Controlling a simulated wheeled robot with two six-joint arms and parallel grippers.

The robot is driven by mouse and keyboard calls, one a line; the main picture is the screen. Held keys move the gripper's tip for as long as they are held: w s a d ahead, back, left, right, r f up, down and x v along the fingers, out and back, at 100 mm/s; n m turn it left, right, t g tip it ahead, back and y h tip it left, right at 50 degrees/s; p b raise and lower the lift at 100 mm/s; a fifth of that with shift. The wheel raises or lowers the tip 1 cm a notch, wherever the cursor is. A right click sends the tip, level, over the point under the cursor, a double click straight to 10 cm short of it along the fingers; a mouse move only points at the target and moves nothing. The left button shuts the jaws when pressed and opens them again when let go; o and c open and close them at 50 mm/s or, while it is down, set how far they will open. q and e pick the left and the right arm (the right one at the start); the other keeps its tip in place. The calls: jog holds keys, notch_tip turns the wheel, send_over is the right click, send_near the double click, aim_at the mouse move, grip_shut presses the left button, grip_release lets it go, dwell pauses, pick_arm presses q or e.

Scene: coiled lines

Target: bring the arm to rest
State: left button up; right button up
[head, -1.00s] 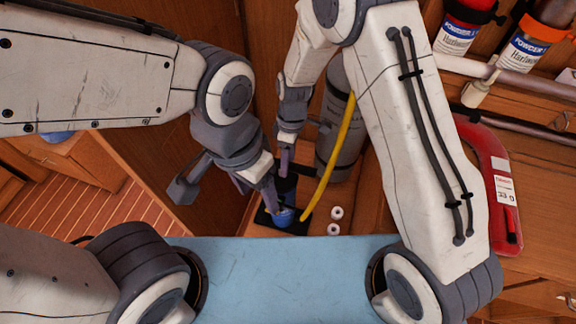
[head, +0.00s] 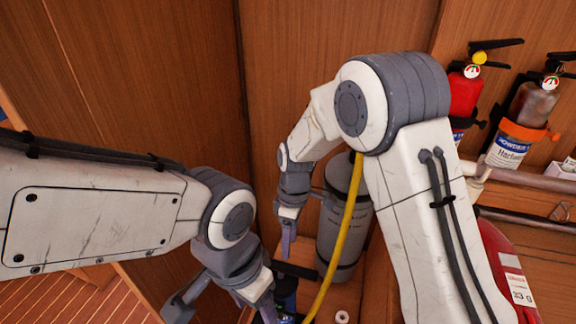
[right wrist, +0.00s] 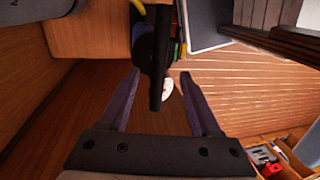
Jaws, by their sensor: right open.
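My right gripper (head: 287,240) hangs fingers down in the middle of the head view, in front of a grey cylinder. In the right wrist view its two fingers (right wrist: 160,75) are wide apart. A dark upright shape (right wrist: 156,65) shows between and beyond them; I cannot tell whether they touch it. My left gripper (head: 262,308) points down near the bottom edge of the head view, beside a dark and blue object (head: 286,292). Its fingertips are cut off, so its jaw opening is unclear.
The grey cylinder (head: 338,235) stands behind the right gripper, with a yellow hose (head: 345,235) in front of it. Fire extinguishers (head: 465,92) hang on the right wall. A red curved object (head: 505,265) lies at right. Wooden panels (head: 330,45) close the back.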

jog(key=s+d+r+m, duration=0.1)
jog(key=s+r+m, duration=0.1)
jog(key=s+r, duration=0.2)
jog(key=s+d+r+m+t, duration=0.1)
jog(key=s+r, duration=0.3)
jog(key=s, duration=0.6)
jog(key=s+d+r+m+t, duration=0.1)
jog(key=s+r+m, duration=0.3)
jog(key=s, duration=0.3)
jog(key=shift+s+d+r, duration=0.25)
jog(key=shift+d, duration=0.1)
